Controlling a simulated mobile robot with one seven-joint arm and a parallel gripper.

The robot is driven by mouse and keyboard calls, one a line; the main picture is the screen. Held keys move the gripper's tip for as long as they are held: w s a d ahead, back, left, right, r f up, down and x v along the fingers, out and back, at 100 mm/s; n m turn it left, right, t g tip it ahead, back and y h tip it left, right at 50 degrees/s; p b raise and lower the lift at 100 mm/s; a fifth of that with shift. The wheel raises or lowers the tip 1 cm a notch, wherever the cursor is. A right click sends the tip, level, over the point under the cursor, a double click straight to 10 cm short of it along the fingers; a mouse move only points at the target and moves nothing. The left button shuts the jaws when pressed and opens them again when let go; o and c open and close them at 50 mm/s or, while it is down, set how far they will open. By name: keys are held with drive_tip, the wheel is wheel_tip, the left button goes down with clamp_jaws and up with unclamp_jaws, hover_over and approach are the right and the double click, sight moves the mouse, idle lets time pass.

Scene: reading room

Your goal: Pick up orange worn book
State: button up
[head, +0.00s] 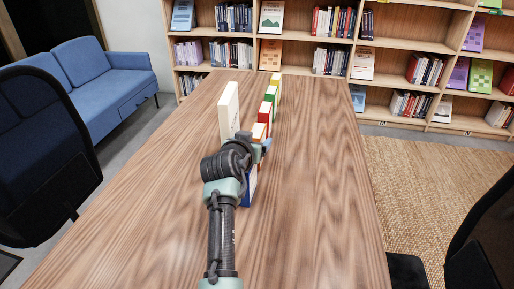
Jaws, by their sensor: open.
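The orange book (259,130) stands upright in a row of books on the wooden table, just beyond my gripper. Only its upper part shows; my arm hides the lower part. My gripper (264,146) is over the near end of the row, close to the orange book. Its fingers are small and partly hidden behind the wrist, and I see nothing held in them. I cannot tell from this view whether they touch the orange book.
A large white book (228,112) stands left of the row. Red (265,112), green (271,94) and yellow (276,80) books stand behind the orange one; a blue book (250,186) is nearer. The table (320,200) is clear on both sides. Chairs (45,150) flank it.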

clamp_jaws()
idle(0.3)
